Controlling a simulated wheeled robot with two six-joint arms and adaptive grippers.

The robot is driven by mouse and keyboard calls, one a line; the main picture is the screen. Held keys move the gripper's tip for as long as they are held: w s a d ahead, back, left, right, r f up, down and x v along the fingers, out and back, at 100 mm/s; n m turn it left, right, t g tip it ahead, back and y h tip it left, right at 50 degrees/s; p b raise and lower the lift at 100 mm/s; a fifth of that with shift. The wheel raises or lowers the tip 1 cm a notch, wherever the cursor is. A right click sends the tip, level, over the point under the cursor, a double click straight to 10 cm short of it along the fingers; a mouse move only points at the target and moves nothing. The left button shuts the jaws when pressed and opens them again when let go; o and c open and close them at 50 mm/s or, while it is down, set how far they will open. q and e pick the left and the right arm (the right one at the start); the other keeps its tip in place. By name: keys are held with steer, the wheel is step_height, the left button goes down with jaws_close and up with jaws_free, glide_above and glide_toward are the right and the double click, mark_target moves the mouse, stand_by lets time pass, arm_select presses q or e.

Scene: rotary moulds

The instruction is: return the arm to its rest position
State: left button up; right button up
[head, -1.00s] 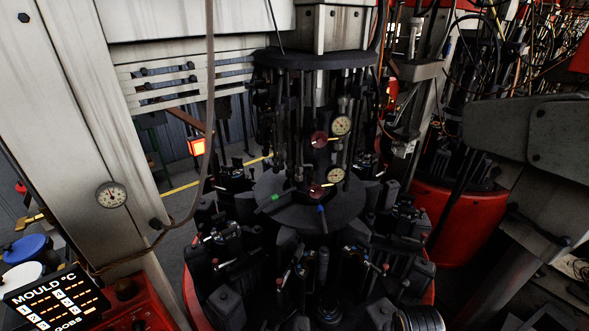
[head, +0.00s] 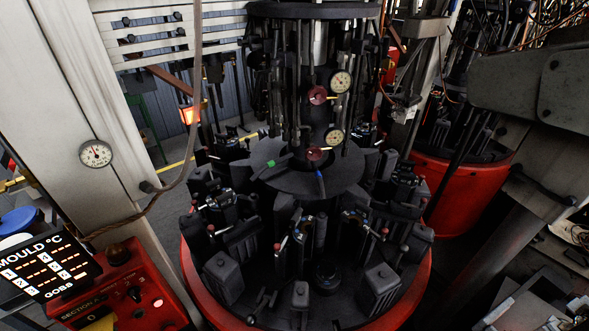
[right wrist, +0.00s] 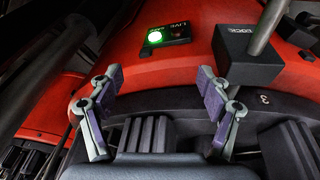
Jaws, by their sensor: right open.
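My right gripper (right wrist: 158,78) shows in the right wrist view, open and empty, its two jointed grey fingers with purple pads spread apart. Between and beyond the fingers is the red curved rim (right wrist: 165,80) of a machine. Dark ribbed blocks (right wrist: 148,133) lie below that rim. Neither gripper can be made out in the head view. My left gripper is in no view.
The head view shows the rotary mould machine (head: 305,180), a red control box (head: 130,292), and a mould temperature display (head: 42,268).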

steer(key=s+d+f+g+b, duration=0.15)
steer(key=s+f, duration=0.25)
steer(key=f, duration=0.7)
steer(key=s+f+t+b, duration=0.1)
steer(key=s+f+b, duration=0.3)
steer(key=f, duration=0.6)
steer(key=s+f+g+b, duration=0.1)
steer(key=s+f, duration=0.9)
steer(key=s, duration=0.3)
steer(key=shift+d+f+b, duration=0.15)
steer(key=shift+b, duration=0.2)
